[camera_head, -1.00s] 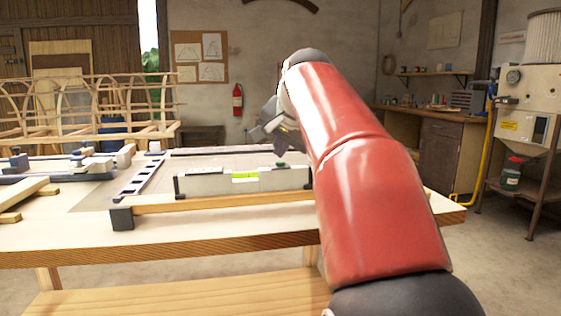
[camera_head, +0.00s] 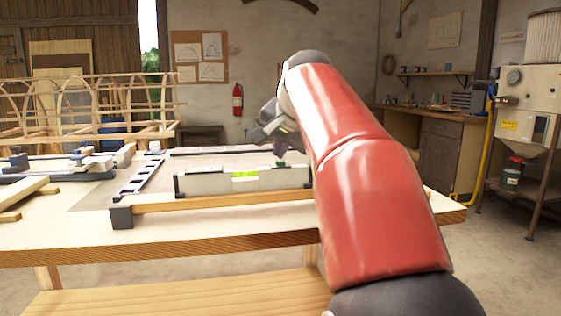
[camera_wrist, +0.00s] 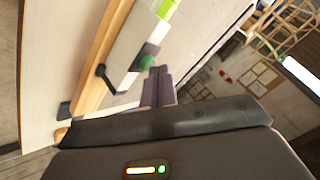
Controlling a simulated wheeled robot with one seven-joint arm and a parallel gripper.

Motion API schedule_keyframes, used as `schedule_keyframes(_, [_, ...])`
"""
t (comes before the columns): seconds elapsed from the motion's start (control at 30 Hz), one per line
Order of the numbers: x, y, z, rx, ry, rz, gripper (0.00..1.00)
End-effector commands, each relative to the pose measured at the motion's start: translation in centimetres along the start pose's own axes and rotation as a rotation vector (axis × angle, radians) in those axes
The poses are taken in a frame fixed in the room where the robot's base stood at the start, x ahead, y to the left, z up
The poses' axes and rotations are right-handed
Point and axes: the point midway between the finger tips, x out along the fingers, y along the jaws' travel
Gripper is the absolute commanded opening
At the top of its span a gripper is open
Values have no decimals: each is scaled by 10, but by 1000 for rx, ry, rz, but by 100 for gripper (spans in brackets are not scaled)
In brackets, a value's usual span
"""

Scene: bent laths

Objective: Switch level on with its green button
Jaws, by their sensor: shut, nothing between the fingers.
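The level (camera_head: 215,182) is a pale grey bar with a bright yellow-green vial (camera_head: 245,174) at its middle. It lies along a wooden lath on the bench and also shows in the wrist view (camera_wrist: 128,42). Its green button (camera_head: 281,163) is on top towards the right end; in the wrist view the button (camera_wrist: 147,62) is a green dome. My gripper (camera_head: 281,148) is shut and empty, its purple-grey fingertips just above the button in the head view. In the wrist view the fingertips (camera_wrist: 160,72) appear right beside the button. I cannot tell whether they touch it.
The wooden lath (camera_head: 220,202) runs in front of the level, with a dark block (camera_head: 121,217) at its left end. Clamps (camera_head: 85,163) and wooden strips lie at the left of the bench. My red arm hides the bench's right part.

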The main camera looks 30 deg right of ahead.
Motion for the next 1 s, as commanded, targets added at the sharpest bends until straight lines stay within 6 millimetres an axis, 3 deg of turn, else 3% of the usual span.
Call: schedule_keyframes(1.0, [-4, -2, -3, 0, 0, 0, 0])
